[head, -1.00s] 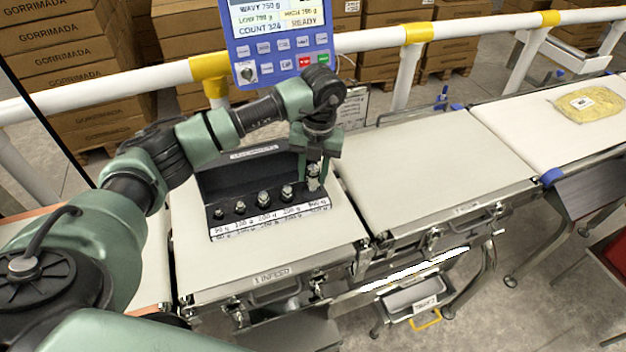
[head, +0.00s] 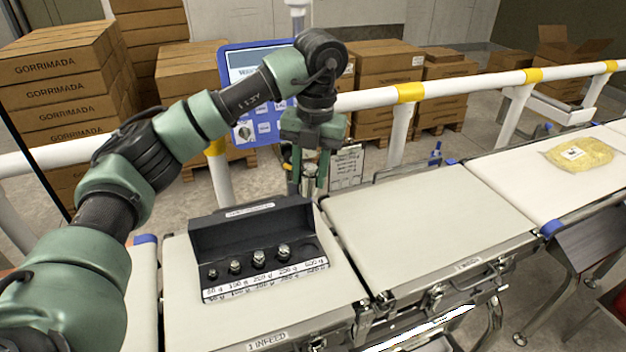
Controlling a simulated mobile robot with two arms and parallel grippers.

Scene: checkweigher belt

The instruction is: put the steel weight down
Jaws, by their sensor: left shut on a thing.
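My left gripper (head: 309,172) is shut on a steel weight (head: 308,186) and holds it in the air above the right end of the black weight box (head: 216,240). Several smaller steel weights (head: 259,259) stand upright in a row in the box, rising in size to the right. The rightmost place in the box is empty. The gripper fingers partly hide the held weight. The box stands on the infeed belt (head: 262,318), with a white label strip along its front. My right gripper is not in view.
The bare weighing belt (head: 417,226) lies to the right of the infeed belt. A yellow bag (head: 579,154) lies on the belt farther right. A blue control panel (head: 239,66) and a white and yellow rail (head: 448,88) stand behind.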

